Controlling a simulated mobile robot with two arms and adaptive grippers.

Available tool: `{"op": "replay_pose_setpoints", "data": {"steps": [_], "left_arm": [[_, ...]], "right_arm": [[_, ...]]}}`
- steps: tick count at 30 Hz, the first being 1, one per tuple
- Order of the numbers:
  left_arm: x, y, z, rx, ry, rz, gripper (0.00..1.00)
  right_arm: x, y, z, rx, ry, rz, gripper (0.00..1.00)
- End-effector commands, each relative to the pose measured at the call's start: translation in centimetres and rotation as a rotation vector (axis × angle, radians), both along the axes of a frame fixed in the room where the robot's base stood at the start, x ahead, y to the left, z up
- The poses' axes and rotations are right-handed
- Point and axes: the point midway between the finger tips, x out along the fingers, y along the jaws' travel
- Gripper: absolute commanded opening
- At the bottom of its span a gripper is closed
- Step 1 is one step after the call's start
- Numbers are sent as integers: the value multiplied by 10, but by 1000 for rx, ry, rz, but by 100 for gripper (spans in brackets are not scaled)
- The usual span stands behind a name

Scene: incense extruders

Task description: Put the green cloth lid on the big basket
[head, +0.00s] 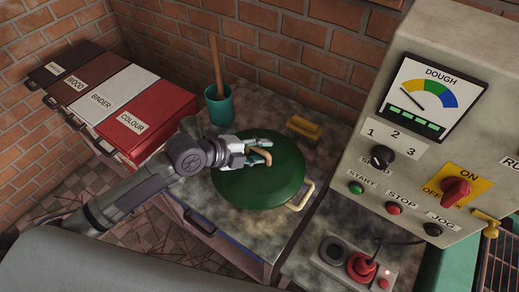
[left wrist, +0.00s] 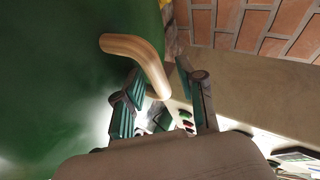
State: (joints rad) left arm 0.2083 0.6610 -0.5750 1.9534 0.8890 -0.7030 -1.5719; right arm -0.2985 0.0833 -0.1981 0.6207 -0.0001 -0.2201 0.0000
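The round green cloth lid (head: 258,185) lies on the worktop in the head view, or on something low that it hides. A curved tan handle (head: 264,155) stands up from it. The lid (left wrist: 70,90) and handle (left wrist: 135,48) fill the left of the left wrist view. My left gripper (head: 258,150) is over the lid's far part at the handle. Its fingers (left wrist: 160,70) are apart, with the handle's end between them and a gap visible. A cream loop handle (head: 304,195) sticks out at the lid's right edge; I cannot tell if a basket is underneath. My right gripper is not in view.
A teal pot (head: 219,105) with a wooden stick stands behind the lid, and a yellow brush (head: 303,129) lies behind right. The control panel (head: 425,130) and a red joystick box (head: 360,265) are right. Labelled drawers (head: 135,120) are left.

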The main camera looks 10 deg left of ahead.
Motion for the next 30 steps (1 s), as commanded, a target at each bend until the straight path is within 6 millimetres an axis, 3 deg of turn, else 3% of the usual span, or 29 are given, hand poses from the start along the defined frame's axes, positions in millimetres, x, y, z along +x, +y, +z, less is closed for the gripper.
{"op": "replay_pose_setpoints", "data": {"steps": [7, 22, 30], "left_arm": [[-6, 8, 7, 2, -2, 1, 39], [-58, 67, 52, 5, 0, 0, 39], [-68, 76, 63, 0, 1, -1, 39]], "right_arm": [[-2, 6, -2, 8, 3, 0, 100], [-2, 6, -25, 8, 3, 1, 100], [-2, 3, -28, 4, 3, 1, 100]]}}
